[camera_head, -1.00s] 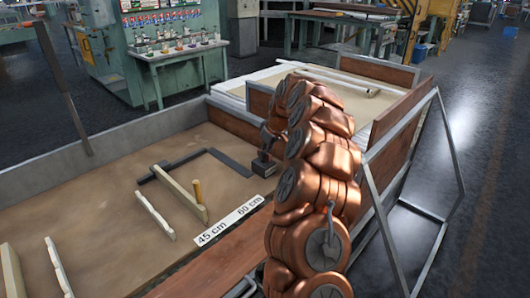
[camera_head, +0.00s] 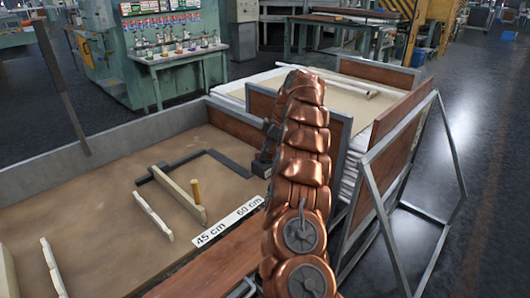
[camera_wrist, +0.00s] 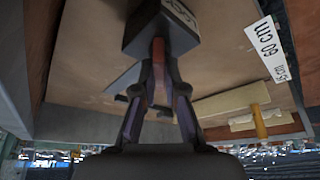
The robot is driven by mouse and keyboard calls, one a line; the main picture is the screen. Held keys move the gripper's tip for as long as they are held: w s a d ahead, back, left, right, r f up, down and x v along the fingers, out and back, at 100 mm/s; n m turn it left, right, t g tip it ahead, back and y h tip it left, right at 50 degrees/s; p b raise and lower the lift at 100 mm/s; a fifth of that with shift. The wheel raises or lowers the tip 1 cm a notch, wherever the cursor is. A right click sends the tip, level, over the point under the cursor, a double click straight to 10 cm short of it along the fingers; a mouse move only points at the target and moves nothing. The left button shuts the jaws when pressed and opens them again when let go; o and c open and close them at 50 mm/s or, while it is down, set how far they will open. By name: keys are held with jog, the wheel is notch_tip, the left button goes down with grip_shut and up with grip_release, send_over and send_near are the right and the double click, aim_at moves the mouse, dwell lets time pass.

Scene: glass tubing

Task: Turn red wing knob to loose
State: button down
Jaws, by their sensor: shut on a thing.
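The red wing knob (camera_wrist: 158,52) shows in the wrist view as a narrow reddish piece at the dark block (camera_wrist: 145,34). My gripper (camera_wrist: 159,70) has its two fingers closed on the knob, one on each side. The fingers hide part of the knob, so its turn angle cannot be read. A pale label with dark marks sits on the block, cut off at the top edge. In the head view the dark block (camera_head: 261,168) stands at the end of the black frame, partly behind my arm; the knob cannot be made out there.
A white strip marked 45 cm and 60 cm (camera_head: 229,221) lies near the board's front edge. A yellow peg (camera_head: 196,191) stands by a pale wooden bar (camera_head: 180,194). A metal-framed stand (camera_head: 400,190) is right of my arm.

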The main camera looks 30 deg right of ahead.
jog(key=shift+d+r+n+g+p, duration=0.15)
jog(key=shift+n+g+p, duration=0.35)
jog(key=shift+n+p, duration=0.7)
jog(key=n+p, duration=0.1)
jog(key=p, duration=0.2)
jog(key=shift+r+n+g+y, duration=0.1)
jog(key=shift+n+g+y, duration=0.2)
jog(key=n+g+p, duration=0.1)
jog(key=n+p, duration=0.1)
jog(key=p, duration=0.4)
jog(key=shift+w+n, duration=0.1)
jog(key=shift+n, duration=0.2)
jog(key=shift+n+p, duration=0.4)
jog(key=shift+p, duration=0.85)
jog(key=shift+f+g+p, duration=0.3)
jog(key=shift+f+p, duration=0.05)
jog(key=shift+p, duration=0.05)
jog(key=c, duration=1.2)
grip_release()
jog(key=shift+w, duration=0.1)
jog(key=shift+c, duration=0.2)
jog(key=shift+f+b, duration=0.1)
jog(key=shift+b, duration=1.05)
